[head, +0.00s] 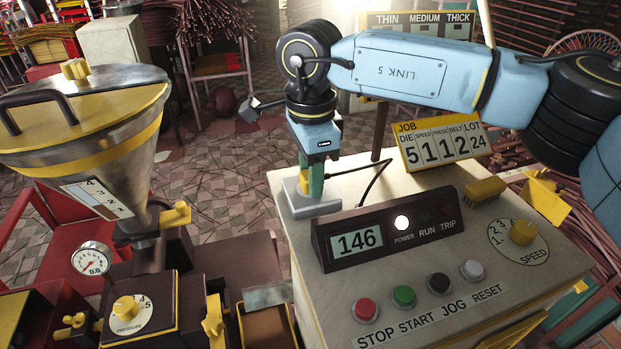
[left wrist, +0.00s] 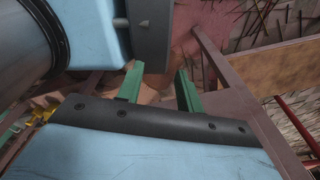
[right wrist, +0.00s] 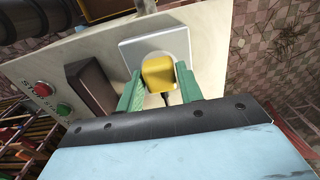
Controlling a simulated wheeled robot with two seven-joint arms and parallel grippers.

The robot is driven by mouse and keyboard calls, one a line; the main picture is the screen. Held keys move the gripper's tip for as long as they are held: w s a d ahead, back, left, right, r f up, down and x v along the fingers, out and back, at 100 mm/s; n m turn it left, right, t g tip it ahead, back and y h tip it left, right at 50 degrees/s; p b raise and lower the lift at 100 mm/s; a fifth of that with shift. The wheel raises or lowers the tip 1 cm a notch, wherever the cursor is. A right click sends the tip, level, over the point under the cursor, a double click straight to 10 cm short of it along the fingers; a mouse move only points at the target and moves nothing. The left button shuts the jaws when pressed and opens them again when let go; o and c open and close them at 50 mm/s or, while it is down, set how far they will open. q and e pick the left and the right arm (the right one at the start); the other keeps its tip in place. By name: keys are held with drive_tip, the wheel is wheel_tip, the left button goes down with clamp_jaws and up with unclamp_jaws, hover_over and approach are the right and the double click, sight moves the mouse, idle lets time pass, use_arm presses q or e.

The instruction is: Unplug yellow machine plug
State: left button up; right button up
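The yellow plug (right wrist: 157,72) sits in a pale square socket plate (right wrist: 178,42) on the machine's top. In the head view the plug (head: 304,182) is partly hidden by my right gripper (head: 316,180). A dark cord (head: 375,178) runs from the plug towards the display box. My right gripper points down over the plug. In the right wrist view its green fingers (right wrist: 158,85) stand on either side of the plug, with no clear grip on it. My left gripper (left wrist: 158,78) is open and empty in the left wrist view, and outside the head view.
The display box (head: 397,228) reading 146 stands just right of the socket. Several buttons (head: 403,296) and a yellow speed knob (head: 522,232) are in front and to the right. A job sign (head: 438,147) stands behind. A hopper machine (head: 120,130) is at the left.

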clamp_jaws()
drive_tip(key=shift+r, duration=0.15)
drive_tip(key=shift+r+p, duration=1.75)
drive_tip(key=shift+r, duration=1.15)
